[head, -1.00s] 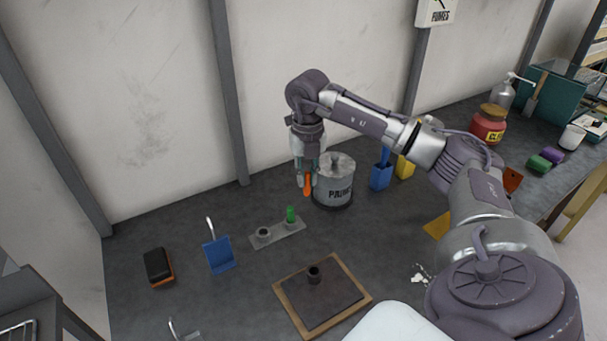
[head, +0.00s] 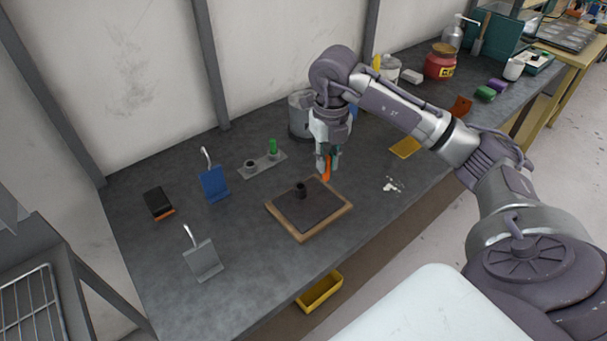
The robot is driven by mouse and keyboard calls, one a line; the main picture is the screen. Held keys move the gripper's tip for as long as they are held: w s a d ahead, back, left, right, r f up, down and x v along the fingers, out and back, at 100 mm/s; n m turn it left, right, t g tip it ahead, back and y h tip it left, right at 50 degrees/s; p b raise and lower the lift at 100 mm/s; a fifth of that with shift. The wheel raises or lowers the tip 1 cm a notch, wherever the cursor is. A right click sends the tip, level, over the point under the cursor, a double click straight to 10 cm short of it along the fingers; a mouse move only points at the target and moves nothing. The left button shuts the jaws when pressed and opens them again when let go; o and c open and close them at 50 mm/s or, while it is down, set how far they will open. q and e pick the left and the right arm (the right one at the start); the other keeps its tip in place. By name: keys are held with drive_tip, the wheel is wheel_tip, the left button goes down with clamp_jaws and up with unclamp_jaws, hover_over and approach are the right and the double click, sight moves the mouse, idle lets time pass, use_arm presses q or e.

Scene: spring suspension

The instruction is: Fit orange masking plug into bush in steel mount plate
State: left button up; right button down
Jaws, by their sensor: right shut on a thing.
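My right gripper (head: 328,162) points down and is shut on the orange masking plug (head: 326,172), which hangs upright between the fingers. The plug is just beyond the back right edge of a dark plate (head: 318,212) with a wooden border. A short black bush (head: 301,189) stands up from this plate, to the left of the plug and apart from it. Whether the plug's lower end touches anything is hard to tell. My left gripper is not in view.
A grey strip (head: 263,164) holds a green plug (head: 273,147) and a dark ring (head: 250,164). A paint can (head: 301,120) stands behind my gripper. Blue (head: 215,184) and grey (head: 203,261) scrapers and a black brush (head: 158,202) lie left. White scraps (head: 392,185) lie right.

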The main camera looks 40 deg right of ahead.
drive_tip(key=w+a+f+p, duration=0.1)
drive_tip(key=f, duration=0.1)
drive_tip(key=w+a+f+p, duration=0.1)
drive_tip(key=w+f, duration=0.1)
drive_tip(key=w+a+f+p, duration=0.1)
drive_tip(key=w+f, duration=0.1)
drive_tip(key=f, duration=0.1)
drive_tip(key=shift+a, duration=0.3)
drive_tip(key=shift+f, duration=0.35)
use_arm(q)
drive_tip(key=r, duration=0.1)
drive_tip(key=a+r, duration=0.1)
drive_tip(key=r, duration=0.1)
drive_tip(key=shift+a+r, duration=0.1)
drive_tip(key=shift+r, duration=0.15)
use_arm(e)
drive_tip(key=shift+f, duration=0.2)
drive_tip(key=c, duration=1.1)
unclamp_jaws()
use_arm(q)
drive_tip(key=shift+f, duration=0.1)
